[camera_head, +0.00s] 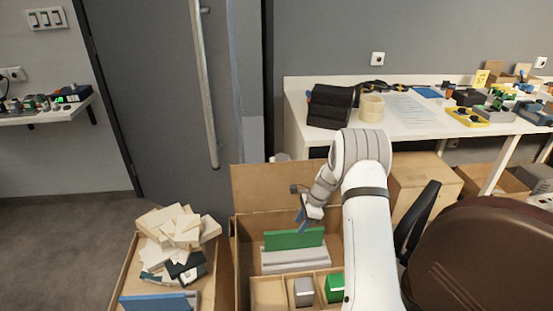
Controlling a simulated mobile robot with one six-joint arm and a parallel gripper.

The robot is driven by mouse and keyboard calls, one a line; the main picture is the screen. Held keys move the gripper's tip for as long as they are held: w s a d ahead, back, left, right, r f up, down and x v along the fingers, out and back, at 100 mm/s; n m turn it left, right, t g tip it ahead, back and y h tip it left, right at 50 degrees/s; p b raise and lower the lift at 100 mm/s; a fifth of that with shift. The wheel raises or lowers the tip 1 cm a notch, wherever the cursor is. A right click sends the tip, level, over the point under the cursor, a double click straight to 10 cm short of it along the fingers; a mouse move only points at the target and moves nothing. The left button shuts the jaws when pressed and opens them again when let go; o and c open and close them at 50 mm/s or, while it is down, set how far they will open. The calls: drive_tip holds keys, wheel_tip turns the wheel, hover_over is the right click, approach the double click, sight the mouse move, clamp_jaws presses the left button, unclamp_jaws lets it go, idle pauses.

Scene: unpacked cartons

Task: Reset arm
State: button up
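My gripper (302,222) hangs at the end of my white and grey arm, above the open carton (246,184) in the middle. It is small and partly turned away, and dark blue finger parts show below the wrist. I cannot tell whether it is open or shut, and I see nothing clearly held in it. Below it in the carton, a green box (294,240) stands behind a light grey box (294,259). A small grey box (304,292) and another green box (335,287) sit in front compartments. My arm hides the carton's right side.
A second carton (222,280) at left holds a heap of white boxes (178,232) and a blue one (157,303). A brown chair (490,260) stands close at right. A white table (400,132) with tools lies behind, a door (160,100) at back left.

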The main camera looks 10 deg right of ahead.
drive_tip(key=s+a+r+n+h+p, duration=0.1)
drive_tip(key=s+r+n+p, duration=0.4)
drive_tip(key=r, duration=0.9)
drive_tip(key=s+a+r+n+h+p, duration=0.1)
drive_tip(key=s+a+r+n+p, duration=0.15)
drive_tip(key=s+r, duration=0.8)
drive_tip(key=s+d+r+n+t+h+p, duration=0.1)
drive_tip(key=s+r+n+p, duration=0.8)
drive_tip(key=s+r, duration=1.1)
drive_tip(key=shift+n+t+h, duration=0.75)
drive_tip(key=shift+t+h, duration=0.05)
drive_tip(key=shift+s, duration=0.2)
